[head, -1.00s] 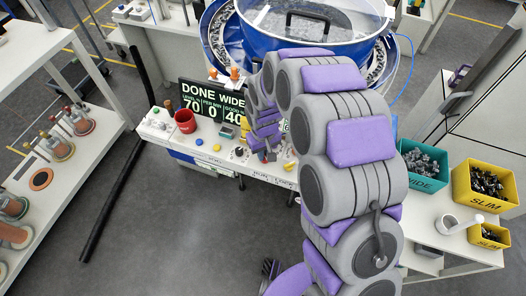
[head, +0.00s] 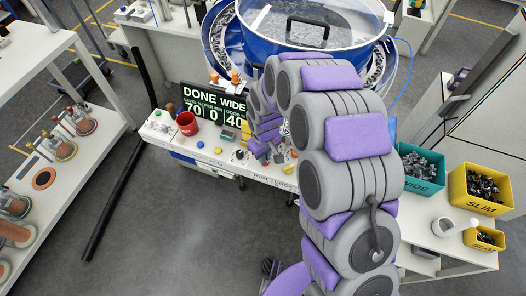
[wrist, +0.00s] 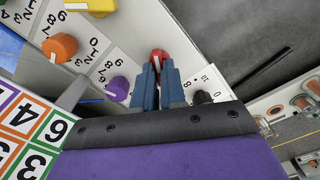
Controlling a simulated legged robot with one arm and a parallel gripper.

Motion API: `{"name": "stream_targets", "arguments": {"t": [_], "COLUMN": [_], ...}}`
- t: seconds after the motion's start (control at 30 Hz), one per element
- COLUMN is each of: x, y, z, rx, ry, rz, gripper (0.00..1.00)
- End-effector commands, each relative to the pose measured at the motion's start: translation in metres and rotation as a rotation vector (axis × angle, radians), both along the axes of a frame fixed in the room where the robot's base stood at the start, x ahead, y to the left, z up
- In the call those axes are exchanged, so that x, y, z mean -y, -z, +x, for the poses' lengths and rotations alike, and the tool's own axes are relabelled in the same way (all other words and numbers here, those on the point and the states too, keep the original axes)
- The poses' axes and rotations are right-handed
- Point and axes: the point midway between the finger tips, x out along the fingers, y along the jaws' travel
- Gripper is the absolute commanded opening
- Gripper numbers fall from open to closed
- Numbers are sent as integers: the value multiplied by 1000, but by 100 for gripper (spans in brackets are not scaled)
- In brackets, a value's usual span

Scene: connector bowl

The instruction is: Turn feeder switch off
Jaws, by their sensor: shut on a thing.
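My gripper (wrist: 159,75) reaches over the control panel (wrist: 125,38) and is shut on a red knob (wrist: 158,55), whose top shows between the fingertips in the wrist view. The knob's lower part is hidden by the fingers. A black knob (wrist: 202,97) with a numbered white scale sits just right of the fingers. A purple knob (wrist: 118,86) is to the left. In the head view my gripper (head: 266,156) is small among the knobs at the panel's front edge. I cannot read which knob is labelled as the feeder switch.
An orange knob (wrist: 60,47) and a yellow knob (wrist: 92,7) are farther left in the wrist view. The blue feeder bowl (head: 300,40) is behind. Bins (head: 478,189) are at right.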

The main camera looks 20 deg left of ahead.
Motion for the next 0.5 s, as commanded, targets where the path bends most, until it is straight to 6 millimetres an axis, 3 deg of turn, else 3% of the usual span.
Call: {"name": "stream_targets", "arguments": {"t": [0.5], "x": [4], "y": [-3], "z": [-2], "rx": [-8], "ry": [-491], "rz": [-3], "gripper": [0]}}
